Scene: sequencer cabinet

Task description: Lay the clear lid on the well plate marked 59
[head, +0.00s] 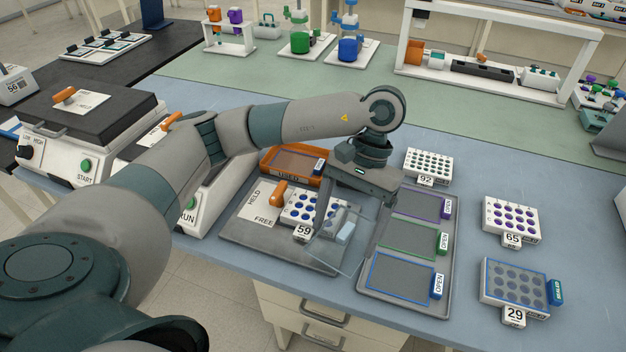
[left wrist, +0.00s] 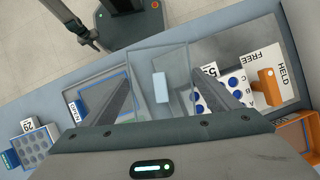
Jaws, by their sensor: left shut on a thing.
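The clear lid (head: 339,257) is a see-through square with a pale blue block on top. My left gripper (head: 347,226) is shut on it, with its fingers on either side of the block. The lid also shows between the fingers in the left wrist view (left wrist: 174,58). The well plate marked 59 (head: 296,208), white with blue wells, lies on a grey tray. The lid hangs in front and to the right of this plate and overlaps part of it in the head view. The plate's right part is hidden by the gripper and lid.
A card reading HELD and FREE with an orange knob (head: 278,191) lies beside plate 59. Right of it is a tray with coloured frames and OPEN tags (head: 403,243). Plates 92 (head: 428,163), 65 (head: 511,214) and 29 (head: 514,283) stand further right. An orange USED tray (head: 270,163) lies behind.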

